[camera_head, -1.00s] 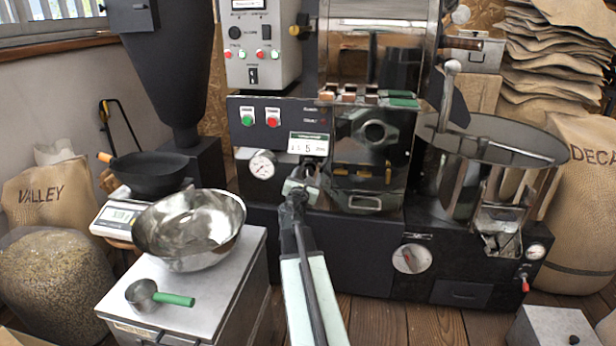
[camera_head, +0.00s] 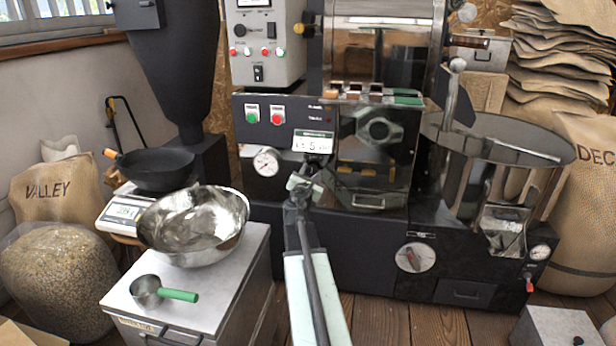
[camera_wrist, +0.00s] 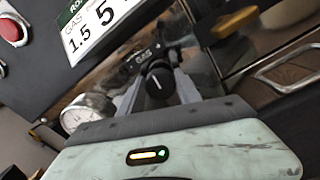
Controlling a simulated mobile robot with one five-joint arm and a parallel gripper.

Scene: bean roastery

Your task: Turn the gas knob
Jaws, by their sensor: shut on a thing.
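The black gas knob (camera_wrist: 158,84) shows in the wrist view, with a white pointer line on its face.
A round gauge (camera_head: 267,161) is close left of my gripper, and the roaster's steel front (camera_head: 372,150) is close right. A steel bowl (camera_head: 195,225) and a green-handled scoop (camera_head: 163,292) rest on a cabinet (camera_head: 225,275) at left. Wooden floor shows at front right.

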